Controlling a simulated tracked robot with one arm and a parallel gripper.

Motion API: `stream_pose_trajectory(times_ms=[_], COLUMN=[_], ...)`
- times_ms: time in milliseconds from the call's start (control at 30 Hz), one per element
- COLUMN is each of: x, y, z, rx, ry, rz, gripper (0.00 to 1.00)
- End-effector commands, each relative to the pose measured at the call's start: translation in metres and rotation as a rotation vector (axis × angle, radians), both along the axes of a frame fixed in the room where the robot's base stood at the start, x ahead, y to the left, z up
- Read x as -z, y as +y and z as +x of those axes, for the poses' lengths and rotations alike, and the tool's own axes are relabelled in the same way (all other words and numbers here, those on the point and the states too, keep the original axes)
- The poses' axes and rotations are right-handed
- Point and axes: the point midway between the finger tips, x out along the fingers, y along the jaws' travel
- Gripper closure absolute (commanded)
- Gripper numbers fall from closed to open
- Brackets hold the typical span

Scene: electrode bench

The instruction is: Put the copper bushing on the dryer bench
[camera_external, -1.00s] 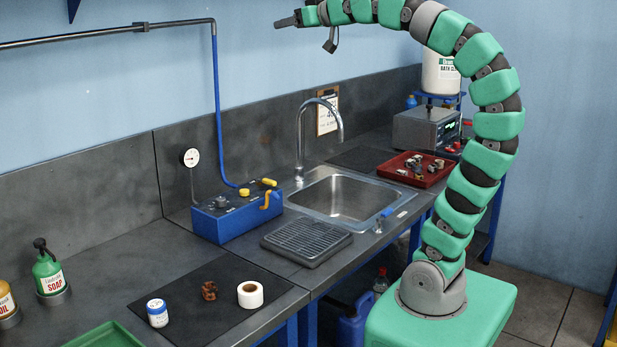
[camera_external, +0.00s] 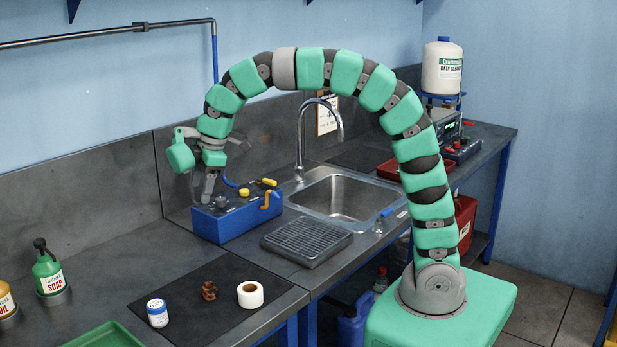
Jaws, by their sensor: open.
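A small copper-brown piece (camera_external: 209,291), which looks like the copper bushing, lies on a dark mat (camera_external: 190,327) on the left bench. My gripper (camera_external: 207,198) is open and points down, at the left part of the blue box (camera_external: 240,223) in the picture. It is well behind the copper piece, and I cannot tell whether it touches the box. No surface is labelled as the dryer bench.
A ribbed grey tray (camera_external: 306,243) and a sink (camera_external: 345,195) with a tall tap lie right of the blue box. A red tray (camera_external: 388,169) is partly hidden behind my arm. A green soap bottle (camera_external: 47,270) and a green tray (camera_external: 104,336) are at the left.

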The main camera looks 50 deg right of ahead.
Motion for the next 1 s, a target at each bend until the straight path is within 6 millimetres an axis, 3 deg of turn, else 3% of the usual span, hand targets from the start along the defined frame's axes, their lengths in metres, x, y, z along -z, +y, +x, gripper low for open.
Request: stream_pose_trajectory(times_ms=[33,100,300,567,1000], x=[0.021,0.045,0.084,0.102,0.173], y=[0.017,0.034,0.059,0.063,0.062], z=[-0.011,-0.024,-0.053,-0.060,-0.060], rx=[-0.070,-0.157,-0.313,-0.348,-0.345], ry=[0.050,0.104,0.208,0.231,0.233], rz=[-0.041,-0.089,-0.176,-0.194,-0.194], gripper=[0.41,0.41,0.41,0.41,0.41])
